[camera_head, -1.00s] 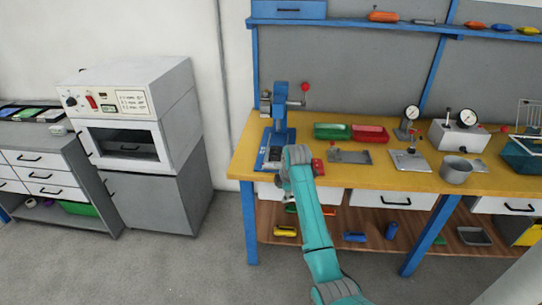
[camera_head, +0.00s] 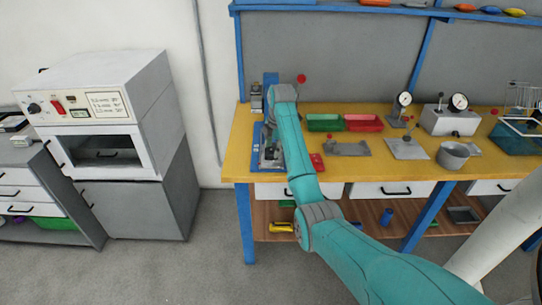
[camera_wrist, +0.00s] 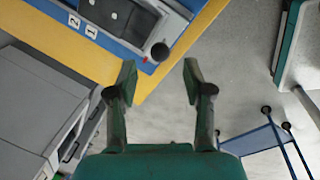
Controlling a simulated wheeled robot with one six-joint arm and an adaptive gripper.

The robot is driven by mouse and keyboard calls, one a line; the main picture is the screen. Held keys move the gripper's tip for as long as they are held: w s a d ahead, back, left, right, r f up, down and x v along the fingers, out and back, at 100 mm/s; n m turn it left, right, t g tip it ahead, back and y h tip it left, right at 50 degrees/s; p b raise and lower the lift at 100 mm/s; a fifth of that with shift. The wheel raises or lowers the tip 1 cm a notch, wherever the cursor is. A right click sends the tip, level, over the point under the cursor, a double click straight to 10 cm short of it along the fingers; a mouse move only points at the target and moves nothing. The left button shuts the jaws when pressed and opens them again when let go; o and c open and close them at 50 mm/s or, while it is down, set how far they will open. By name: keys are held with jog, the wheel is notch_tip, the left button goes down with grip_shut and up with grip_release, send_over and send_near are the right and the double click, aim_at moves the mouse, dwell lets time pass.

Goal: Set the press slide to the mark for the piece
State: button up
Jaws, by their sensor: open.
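The blue press (camera_head: 271,78) stands at the left end of the yellow bench, largely hidden by my arm in the head view. In the wrist view its blue base (camera_wrist: 118,42) carries a grey slide part (camera_wrist: 125,15) and white number tags, 1 (camera_wrist: 91,32) and 2 (camera_wrist: 74,21). A dark round knob (camera_wrist: 160,52) sticks up near the base's edge. I cannot tell the slide's exact setting.
A green bin (camera_head: 324,122), a red bin (camera_head: 363,123) and a grey fixture (camera_head: 347,149) stand right of the press on the bench (camera_head: 400,172). Dial gauges and a metal pot (camera_head: 453,155) are farther right. A white oven (camera_head: 105,130) stands left, with open floor between.

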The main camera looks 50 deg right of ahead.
jog(key=shift+w+d+f, duration=0.1)
jog(key=shift+w+f, duration=0.15)
jog(key=shift+f, duration=0.95)
jog(key=shift+w+d+f, duration=0.1)
jog(key=shift+w+f, duration=0.1)
jog(key=shift+f, duration=1)
jog(key=shift+a, duration=0.1)
grip_shut()
